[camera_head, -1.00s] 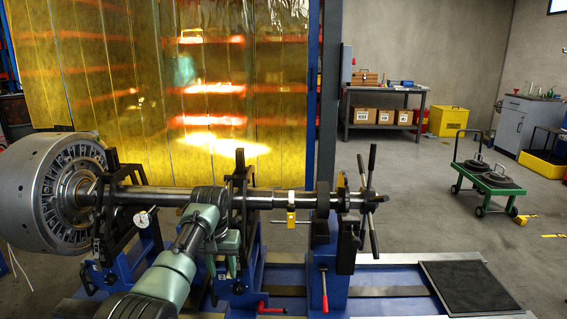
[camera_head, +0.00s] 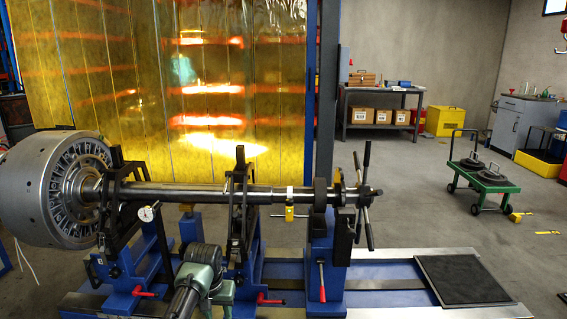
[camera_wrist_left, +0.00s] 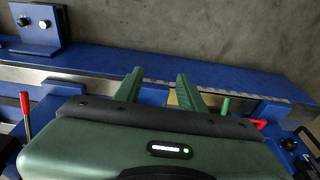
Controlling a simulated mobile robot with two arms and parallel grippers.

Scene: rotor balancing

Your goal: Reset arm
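My left arm (camera_head: 197,285) is green and grey and comes in at the bottom of the head view, in front of the rotor stand. Its gripper is mostly hidden there. In the left wrist view my left gripper (camera_wrist_left: 158,80) shows two green fingers standing apart with nothing between them, above the blue base rail. The fingers touch nothing that I can make out. My right gripper is not in view. The rotor (camera_head: 45,190) with its long shaft (camera_head: 175,190) rests level across the blue supports (camera_head: 140,262).
A yellow clamp piece (camera_head: 289,213) hangs on the shaft. A spoked handwheel (camera_head: 365,195) stands at its right end. Red-handled levers (camera_head: 321,282) stick out near the base. A black mat (camera_head: 462,281) lies at right. A green cart (camera_head: 485,178) stands on open floor.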

